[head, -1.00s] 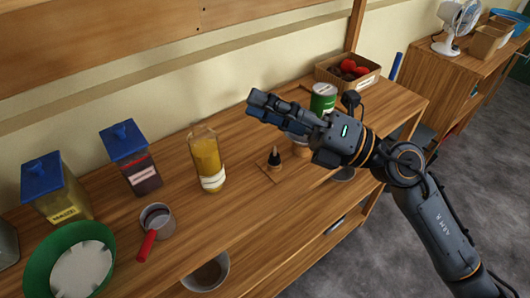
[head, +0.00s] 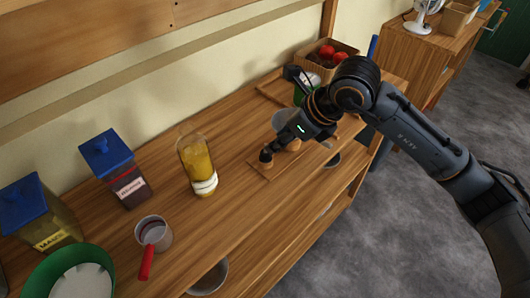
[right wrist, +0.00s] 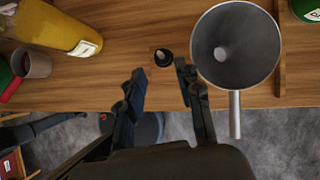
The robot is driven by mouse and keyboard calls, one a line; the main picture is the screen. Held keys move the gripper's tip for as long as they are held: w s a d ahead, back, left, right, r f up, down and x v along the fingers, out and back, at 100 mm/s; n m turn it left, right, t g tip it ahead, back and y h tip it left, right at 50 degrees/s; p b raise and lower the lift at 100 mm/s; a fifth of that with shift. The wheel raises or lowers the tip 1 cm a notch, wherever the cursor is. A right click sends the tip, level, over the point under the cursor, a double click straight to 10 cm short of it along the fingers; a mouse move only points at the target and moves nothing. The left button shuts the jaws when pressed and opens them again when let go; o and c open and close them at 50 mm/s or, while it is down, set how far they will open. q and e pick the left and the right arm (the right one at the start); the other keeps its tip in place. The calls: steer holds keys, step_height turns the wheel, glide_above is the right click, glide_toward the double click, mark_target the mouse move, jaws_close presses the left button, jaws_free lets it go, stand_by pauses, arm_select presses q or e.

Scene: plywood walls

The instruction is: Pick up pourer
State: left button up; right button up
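The pourer (head: 266,160), a small dark piece, stands on a thin square board on the wooden shelf, right of a yellow oil bottle (head: 197,165). In the right wrist view the pourer (right wrist: 163,58) shows from above as a small black round shape just beyond the fingertips. My right gripper (right wrist: 160,80) is open, its two dark fingers apart with nothing between them; the pourer lies ahead of the gap. In the head view this gripper (head: 279,148) points down right beside the pourer, partly covering that area. My left gripper is in neither view.
A grey metal funnel (right wrist: 237,45) is close to the right finger. A measuring cup with a red handle (head: 153,234), blue-lidded jars (head: 117,165) and a green-rimmed bowl (head: 72,270) stand to the left. A box of red items (head: 327,58) is at the back.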

mark_target(265, 152)
steer(key=shift+x, duration=0.95)
steer(key=shift+w+a+f+p, duration=0.2)
steer(key=shift+a+f+p, duration=0.15)
steer(key=shift+f+p, duration=0.15)
steer(key=p+x, duration=0.1)
steer(key=x, duration=0.2)
steer(key=shift+w+a+f, duration=0.1)
steer(key=shift+w+f, duration=0.1)
steer(key=shift+f, duration=0.05)
steer(key=shift+w+a+f, duration=0.1)
steer(key=shift+f, duration=0.15)
steer(key=c, duration=0.6)
